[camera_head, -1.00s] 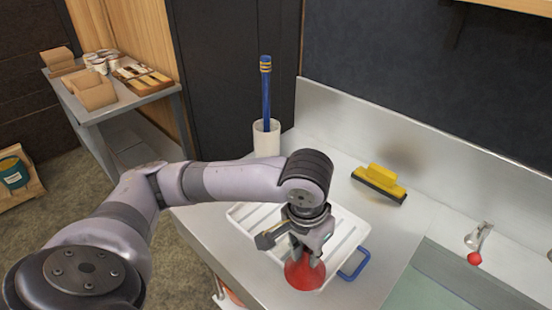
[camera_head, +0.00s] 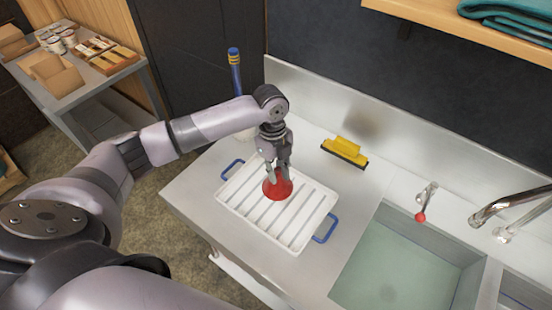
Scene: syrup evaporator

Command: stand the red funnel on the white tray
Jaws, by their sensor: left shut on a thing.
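The red funnel (camera_head: 278,187) is over the far middle part of the white tray (camera_head: 306,236), wide end down. I cannot tell whether its rim touches the tray. My left gripper (camera_head: 278,172) comes down from above and is shut on the funnel's narrow upper part, which its fingers hide. The white tray is ribbed, has blue handles at two ends and lies on the metal counter. My right gripper is not in view.
A yellow squeegee (camera_head: 346,151) lies behind the tray. A water-filled sink (camera_head: 400,265) with a red-knobbed tap (camera_head: 422,211) is at the right. A blue-handled brush (camera_head: 235,72) stands at the back left. Counter between tray and squeegee is clear.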

